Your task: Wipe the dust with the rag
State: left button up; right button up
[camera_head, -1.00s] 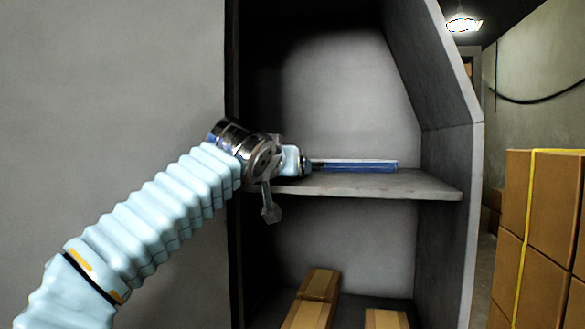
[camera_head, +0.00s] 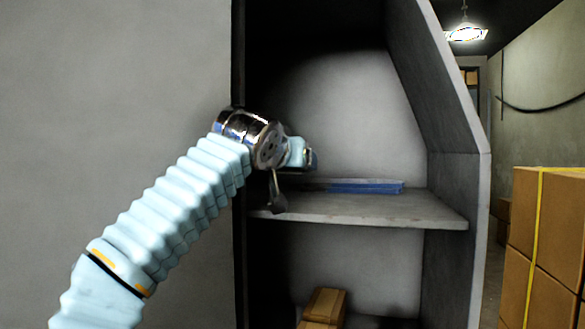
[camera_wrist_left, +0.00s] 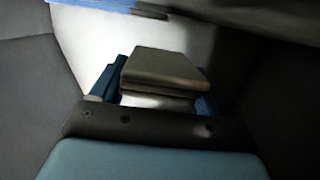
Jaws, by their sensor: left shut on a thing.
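My left gripper (camera_head: 312,158) reaches into the upper compartment of the grey cabinet, above its shelf (camera_head: 390,208). In the left wrist view its blue fingers (camera_wrist_left: 155,98) are shut on a grey-beige, folded, layered pad (camera_wrist_left: 165,68), which looks like the rag. In the head view the rag is hidden behind the gripper. A flat blue item (camera_head: 367,187) lies on the shelf, to the right of and below the gripper, and apart from it. Its edge also shows in the left wrist view (camera_wrist_left: 95,5). I cannot make out any dust clearly. My right gripper is not in view.
The cabinet's side wall (camera_head: 455,200) bounds the shelf on the right. A cardboard box (camera_head: 325,307) stands in the lower compartment. Stacked boxes with a yellow strap (camera_head: 550,250) stand outside at right. The space above the shelf is otherwise free.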

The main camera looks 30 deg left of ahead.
pick_arm(q)
jog(key=shift+s+a+r, duration=0.15)
jog(key=shift+a+r, duration=0.05)
jog(key=shift+r, duration=0.05)
jog(key=shift+r, duration=1.45)
